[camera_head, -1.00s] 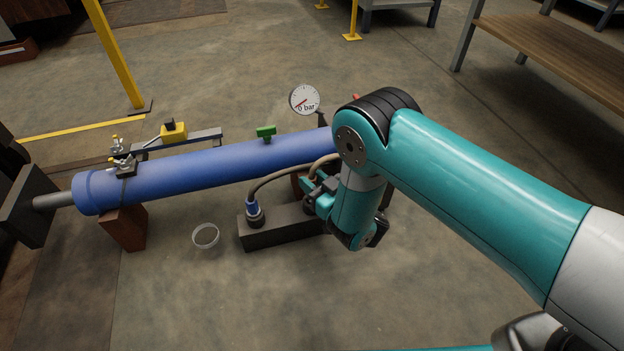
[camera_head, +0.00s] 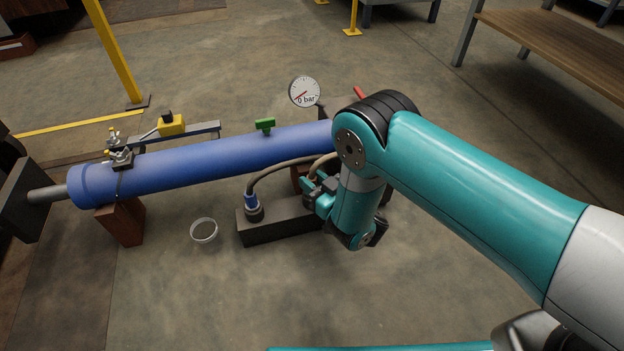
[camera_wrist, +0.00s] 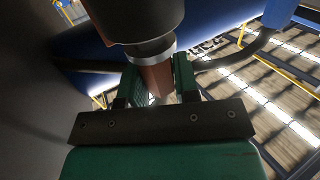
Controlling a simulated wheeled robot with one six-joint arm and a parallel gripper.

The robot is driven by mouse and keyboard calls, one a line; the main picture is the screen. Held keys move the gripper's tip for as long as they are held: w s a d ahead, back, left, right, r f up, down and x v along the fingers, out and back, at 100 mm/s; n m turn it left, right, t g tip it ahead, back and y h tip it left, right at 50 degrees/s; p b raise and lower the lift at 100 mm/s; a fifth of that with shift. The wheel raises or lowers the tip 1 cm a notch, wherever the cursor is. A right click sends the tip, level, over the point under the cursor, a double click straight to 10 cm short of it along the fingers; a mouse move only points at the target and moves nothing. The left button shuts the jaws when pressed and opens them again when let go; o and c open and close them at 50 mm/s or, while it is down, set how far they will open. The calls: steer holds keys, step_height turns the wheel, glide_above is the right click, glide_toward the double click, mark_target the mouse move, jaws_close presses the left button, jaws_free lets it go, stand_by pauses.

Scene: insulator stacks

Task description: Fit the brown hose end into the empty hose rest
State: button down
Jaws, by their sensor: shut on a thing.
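My gripper (camera_head: 315,188) is beside the right part of the dark hose-rest block (camera_head: 285,225), below the blue cylinder. In the wrist view, its green fingers (camera_wrist: 162,82) are shut on the brown hose end (camera_wrist: 156,78). A dark round body with a pale ring (camera_wrist: 152,52) adjoins the brown part. A hose end with a blue collar (camera_head: 252,203) stands upright in the left of the block. The empty hose rest is hidden behind my arm in the head view, and I cannot make out whether the held end touches it.
The long blue cylinder (camera_head: 210,160) lies close behind, with a green handle (camera_head: 265,125) and a gauge reading 0 bar (camera_head: 304,92). A small pale round cup (camera_head: 204,230) is on the floor left of the block. The floor in front is clear.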

steer(key=shift+f, duration=0.35)
steer(key=c, duration=0.8)
jaws_free()
steer(key=shift+p+v, duration=8.7)
steer(key=shift+p, duration=1.9)
steer(key=shift+s, duration=0.1)
